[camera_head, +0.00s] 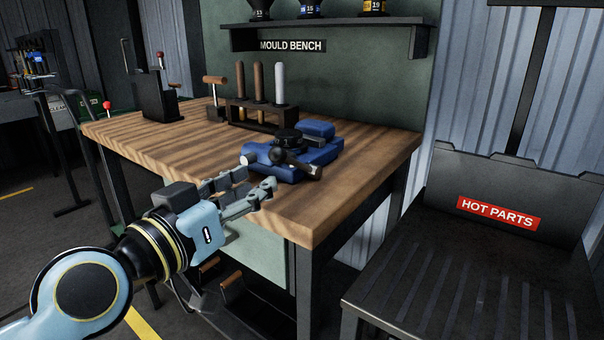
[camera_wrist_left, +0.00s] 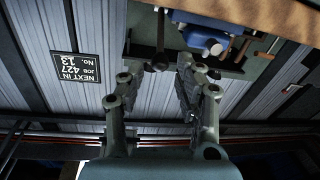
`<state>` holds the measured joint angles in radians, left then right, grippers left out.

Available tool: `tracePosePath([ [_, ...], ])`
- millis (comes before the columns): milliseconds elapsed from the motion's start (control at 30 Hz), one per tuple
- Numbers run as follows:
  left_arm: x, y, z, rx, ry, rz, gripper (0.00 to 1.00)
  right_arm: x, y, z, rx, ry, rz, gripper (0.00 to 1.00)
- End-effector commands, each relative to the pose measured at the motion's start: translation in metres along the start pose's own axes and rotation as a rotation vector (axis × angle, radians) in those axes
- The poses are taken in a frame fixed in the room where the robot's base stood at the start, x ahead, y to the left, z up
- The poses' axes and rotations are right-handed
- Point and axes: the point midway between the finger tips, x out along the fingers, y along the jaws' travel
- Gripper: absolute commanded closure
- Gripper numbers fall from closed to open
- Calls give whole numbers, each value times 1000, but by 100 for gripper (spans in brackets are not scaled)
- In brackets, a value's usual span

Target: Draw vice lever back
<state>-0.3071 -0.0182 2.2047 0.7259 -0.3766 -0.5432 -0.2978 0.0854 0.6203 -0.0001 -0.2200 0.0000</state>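The blue vice (camera_head: 290,172) sits on the wooden mould bench near its front right edge. A dark ball-ended lever (camera_head: 278,155) shows at the front of the vice. In the left wrist view, which is upside down, the vice (camera_wrist_left: 205,12) is at the top and a thin lever with a dark knob (camera_wrist_left: 160,64) lies ahead of the fingertips. My left gripper (camera_head: 255,179) is at the bench's front edge, close in front of the vice. Its fingers (camera_wrist_left: 152,83) are spread, with nothing between them. It appears apart from the lever. My right gripper is not in view.
A rack of upright handled tools (camera_head: 262,118) stands behind the vice on the bench (camera_head: 180,152). A black block (camera_head: 156,100) stands at the back left. The dark hot parts stand (camera_head: 470,255) is right of the bench. The bench's front left top is clear.

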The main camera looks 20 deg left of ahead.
Motion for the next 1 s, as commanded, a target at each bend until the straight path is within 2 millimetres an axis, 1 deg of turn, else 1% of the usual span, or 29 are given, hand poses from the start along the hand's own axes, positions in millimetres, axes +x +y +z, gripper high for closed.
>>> tracePosePath([
  [100,19,0,-4,-1,6,0,66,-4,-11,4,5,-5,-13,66],
  [200,40,0,-5,-2,6,0,66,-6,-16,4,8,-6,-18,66],
  [400,77,0,-4,0,3,0,66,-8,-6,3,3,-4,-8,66],
  [500,91,0,-3,0,3,0,66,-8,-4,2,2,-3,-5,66],
  [667,101,0,-2,1,1,-1,66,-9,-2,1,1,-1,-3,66],
  [933,102,0,-2,1,1,-1,66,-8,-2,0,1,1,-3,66],
  [1000,102,0,-2,1,1,-1,75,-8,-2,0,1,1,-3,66],
])
